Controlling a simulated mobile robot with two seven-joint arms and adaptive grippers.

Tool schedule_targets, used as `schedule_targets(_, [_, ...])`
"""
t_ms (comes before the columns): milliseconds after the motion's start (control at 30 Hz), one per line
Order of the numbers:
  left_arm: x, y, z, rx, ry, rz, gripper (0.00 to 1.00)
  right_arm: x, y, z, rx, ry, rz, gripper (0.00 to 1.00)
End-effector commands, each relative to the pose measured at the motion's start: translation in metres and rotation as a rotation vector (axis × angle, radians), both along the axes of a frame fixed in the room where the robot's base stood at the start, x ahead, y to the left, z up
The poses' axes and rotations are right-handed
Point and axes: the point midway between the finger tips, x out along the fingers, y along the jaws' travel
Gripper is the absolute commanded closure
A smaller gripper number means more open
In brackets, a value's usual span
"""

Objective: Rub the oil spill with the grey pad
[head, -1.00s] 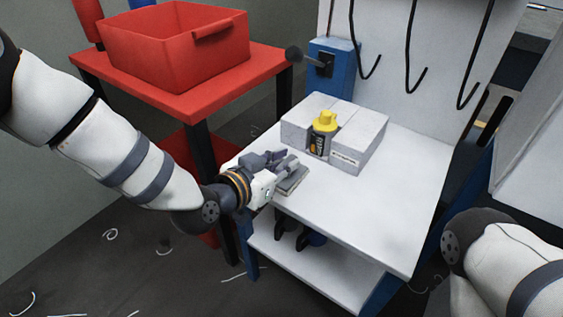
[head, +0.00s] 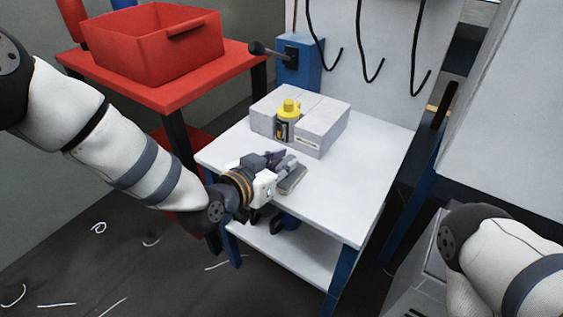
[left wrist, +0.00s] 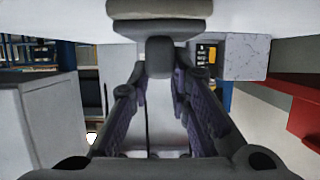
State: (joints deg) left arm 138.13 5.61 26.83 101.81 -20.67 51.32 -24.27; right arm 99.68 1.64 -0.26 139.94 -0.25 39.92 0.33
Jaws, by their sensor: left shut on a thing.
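The grey pad (head: 292,179) is at the white table's left front edge, beyond the fingers of my left gripper (head: 279,170). My left gripper is shut on the pad. In the left wrist view the pad (left wrist: 160,10) shows at the top, with its grip between the purple-lined fingertips (left wrist: 160,62). I cannot tell whether the pad touches the tabletop. I cannot make out the oil spill in either view. Only a link of my right arm shows at the lower right; its gripper is out of view.
A red bin (head: 150,45) sits on a red cart (head: 180,95) at left. Black hooks (head: 370,70) hang behind. White scraps (head: 98,227) lie on the floor. The table's right side is clear.

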Motion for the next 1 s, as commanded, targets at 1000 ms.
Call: schedule_targets(1000, [0.006,0.0,0.079,0.0,0.0,0.007,1.0,0.027,0.0,0.045,0.0,-0.083,0.0,0.6])
